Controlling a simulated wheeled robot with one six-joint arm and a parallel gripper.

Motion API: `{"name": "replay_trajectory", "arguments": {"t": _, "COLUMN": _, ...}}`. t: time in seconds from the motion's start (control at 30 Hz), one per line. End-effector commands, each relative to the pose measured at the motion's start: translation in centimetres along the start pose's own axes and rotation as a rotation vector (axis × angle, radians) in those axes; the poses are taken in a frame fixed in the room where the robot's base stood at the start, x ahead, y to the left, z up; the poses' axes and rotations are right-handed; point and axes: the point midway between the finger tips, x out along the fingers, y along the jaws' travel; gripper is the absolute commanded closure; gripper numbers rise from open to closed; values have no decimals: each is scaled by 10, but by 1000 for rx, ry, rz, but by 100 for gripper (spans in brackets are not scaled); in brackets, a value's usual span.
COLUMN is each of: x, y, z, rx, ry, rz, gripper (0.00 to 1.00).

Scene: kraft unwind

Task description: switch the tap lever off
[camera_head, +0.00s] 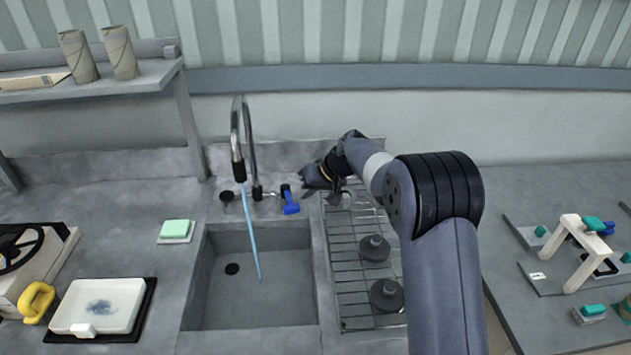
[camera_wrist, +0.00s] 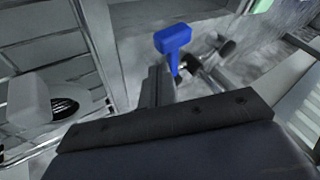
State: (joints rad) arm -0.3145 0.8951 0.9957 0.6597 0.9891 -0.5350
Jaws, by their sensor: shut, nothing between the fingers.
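The tap (camera_head: 238,150) is a tall dark gooseneck behind the sink. A blue stream of water (camera_head: 251,235) runs from its spout into the sink basin (camera_head: 225,300). The blue tap lever (camera_head: 290,207) sits to the right of the spout, its wide end toward the front. In the wrist view the blue lever (camera_wrist: 172,40) shows upright just beyond my fingers. My gripper (camera_head: 306,182) is shut and empty, just right of the lever and close to it. I cannot tell whether it touches the lever. The fingers are partly hidden in the wrist view by the gripper body.
A wire drying rack (camera_head: 350,285) with dark round items lies right of the sink. A green sponge (camera_head: 175,227) sits left of the basin. A white tray (camera_head: 98,305) and a yellow-handled item (camera_head: 36,301) stand at the left. A shelf (camera_head: 100,88) with rolls rises at the back left.

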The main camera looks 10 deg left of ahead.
Motion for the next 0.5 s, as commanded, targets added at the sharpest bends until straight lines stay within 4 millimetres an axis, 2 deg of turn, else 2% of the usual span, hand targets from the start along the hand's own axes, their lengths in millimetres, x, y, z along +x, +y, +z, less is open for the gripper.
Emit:
{"name": "replay_trajectory", "arguments": {"t": 0.2, "x": 20, "y": -1, "z": -1, "rx": 0, "ry": 0, "rz": -1, "gripper": 100}}
{"name": "replay_trajectory", "arguments": {"t": 0.5, "x": 23, "y": 0, "z": 0, "rx": 0, "ry": 1, "rz": 0, "gripper": 100}}
